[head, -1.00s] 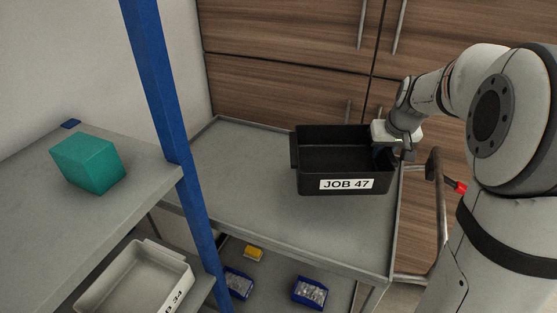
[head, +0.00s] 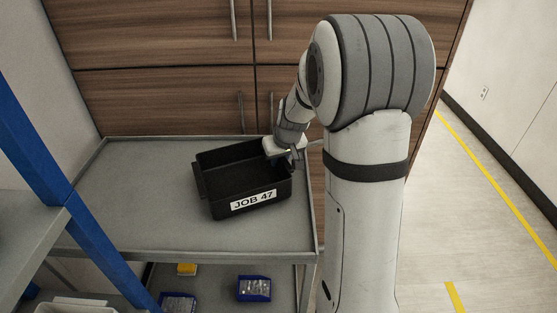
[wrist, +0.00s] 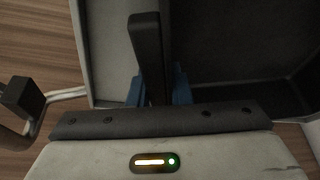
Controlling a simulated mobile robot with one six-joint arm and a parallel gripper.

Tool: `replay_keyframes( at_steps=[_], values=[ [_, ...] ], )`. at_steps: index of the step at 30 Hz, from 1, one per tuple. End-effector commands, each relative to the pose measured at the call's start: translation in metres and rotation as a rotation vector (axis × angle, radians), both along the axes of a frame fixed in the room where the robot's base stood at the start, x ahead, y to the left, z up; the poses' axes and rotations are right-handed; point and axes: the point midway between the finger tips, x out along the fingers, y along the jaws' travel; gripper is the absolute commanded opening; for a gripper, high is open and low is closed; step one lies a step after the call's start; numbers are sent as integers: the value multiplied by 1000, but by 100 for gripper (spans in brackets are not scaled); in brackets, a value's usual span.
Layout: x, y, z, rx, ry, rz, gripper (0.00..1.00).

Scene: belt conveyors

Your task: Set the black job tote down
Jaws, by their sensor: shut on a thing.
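The black job tote (head: 215,198), an open box with a white "JOB 47" label, is over the right part of the grey cart top (head: 140,200) in the head view. It looks level and turned slightly to the cart. I cannot tell whether its base touches the surface. My gripper (head: 283,150) is at the tote's back right side, shut on its rim. In the wrist view, the blue fingers of my gripper (wrist: 158,92) sit on either side of a dark upright strip of the tote (wrist: 147,45). The fingertips are partly hidden.
The cart has a raised rim, and its top is clear left of the tote. Blue bins (head: 254,288) and a yellow item (head: 187,269) lie on the lower shelf. A blue rack post (head: 60,195) stands at left. Wooden cabinets (head: 160,100) are behind.

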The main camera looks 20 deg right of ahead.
Motion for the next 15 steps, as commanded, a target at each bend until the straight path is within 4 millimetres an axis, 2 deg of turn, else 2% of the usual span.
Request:
replay_keyframes(
  at_steps=[10, 11, 15],
  values=[
    [0, 0, -6, 0, -2, 0, 0],
    [0, 1, -6, 0, -1, 1, 20],
    [0, 1, -5, 0, -1, 1, 31]
  ],
)
